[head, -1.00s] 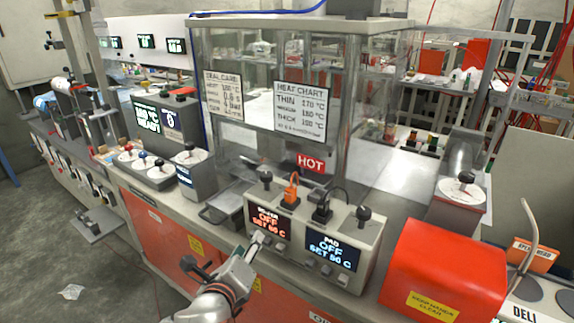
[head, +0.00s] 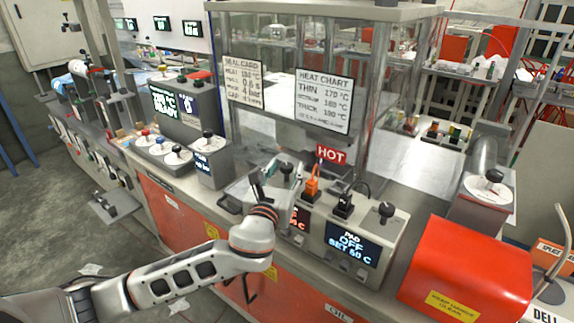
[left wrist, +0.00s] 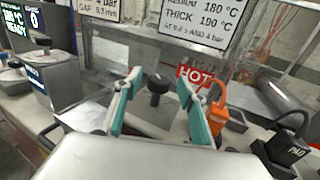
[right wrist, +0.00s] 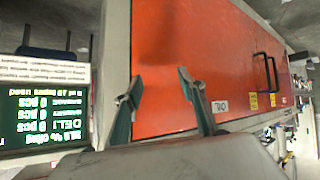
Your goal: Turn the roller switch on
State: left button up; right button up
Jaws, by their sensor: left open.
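The control box (head: 318,250) has a "PAD OFF SET 60 C" display (head: 351,245) on its right. The roller display (head: 297,218) on its left is mostly covered by my left arm. A black knob (left wrist: 158,88) on top, on the roller side, shows between the open fingers of my left gripper (left wrist: 163,78) in the left wrist view. I see a gap to each finger. In the head view my left gripper (head: 283,168) is over the box's left end and hides that knob. My right gripper (right wrist: 159,80) is open and empty, facing an orange panel.
An orange plug (head: 312,182) and a black plug (head: 344,204) stand right of the roller knob, followed by the pad's black knob (head: 386,212). A clear enclosure with a red HOT sign (head: 331,155) rises behind. A red box (head: 468,268) stands right.

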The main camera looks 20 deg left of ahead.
pick_arm(q)
jog(key=shift+w, duration=1)
jog(key=shift+a, duration=0.1)
jog(key=shift+c, duration=0.4)
jog(key=c, duration=1)
jog(key=shift+c, duration=0.2)
